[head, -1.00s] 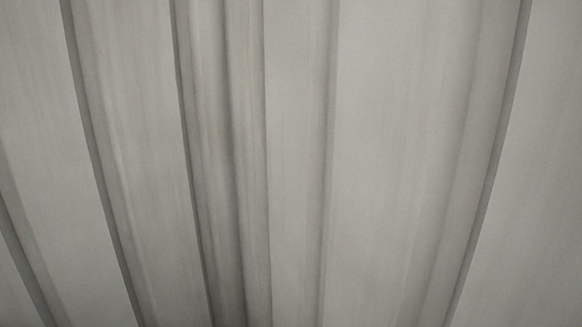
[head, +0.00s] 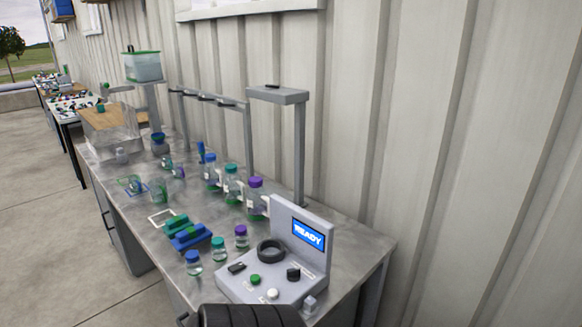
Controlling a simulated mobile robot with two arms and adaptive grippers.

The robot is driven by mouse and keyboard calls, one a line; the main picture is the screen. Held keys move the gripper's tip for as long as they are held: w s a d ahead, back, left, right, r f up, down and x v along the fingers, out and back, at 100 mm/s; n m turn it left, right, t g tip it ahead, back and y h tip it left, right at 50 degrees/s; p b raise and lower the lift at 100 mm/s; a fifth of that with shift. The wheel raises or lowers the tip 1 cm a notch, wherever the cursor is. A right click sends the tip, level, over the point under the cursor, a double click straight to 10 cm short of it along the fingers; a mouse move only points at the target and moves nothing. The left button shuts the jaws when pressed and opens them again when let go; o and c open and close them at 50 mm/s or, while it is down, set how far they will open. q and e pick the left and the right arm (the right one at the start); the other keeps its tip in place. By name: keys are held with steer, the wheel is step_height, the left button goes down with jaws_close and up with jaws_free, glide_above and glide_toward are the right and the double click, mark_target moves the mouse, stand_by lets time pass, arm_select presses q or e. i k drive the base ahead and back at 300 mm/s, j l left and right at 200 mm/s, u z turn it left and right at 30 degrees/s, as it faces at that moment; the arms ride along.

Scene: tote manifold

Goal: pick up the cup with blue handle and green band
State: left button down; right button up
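A workbench (head: 140,213) with a grey metal top stands along the wall. Small clear vessels with coloured parts stand on its left half. One low clear piece with blue and green parts (head: 131,184) lies near the front edge. A clear vessel with green on it (head: 158,190) stands just right of it. They are too small to tell which, if any, is the cup with blue handle and green band. Neither of my grippers shows. A dark ribbed part at the bottom edge looks like part of my own arm.
A grey console (head: 307,240) reading READY stands at the bench's near end. Capped bottles (head: 256,200), a blue-green rack (head: 187,233) and a grey stand (head: 300,150) fill the middle. A clear tank (head: 142,66) stands high at the back. Floor at left is clear.

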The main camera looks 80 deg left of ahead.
mark_target(135, 181)
steer(key=u, duration=3.45)
steer(key=i+j+z, duration=0.15)
steer(key=i+j, duration=0.35)
steer(key=i+j+z, duration=0.1)
steer(key=i+j, duration=0.45)
steer(key=i+j+z, duration=0.15)
steer(key=i+j, duration=0.45)
steer(key=i+j+z, duration=0.15)
steer(key=i+j, duration=0.35)
steer(key=j, duration=0.15)
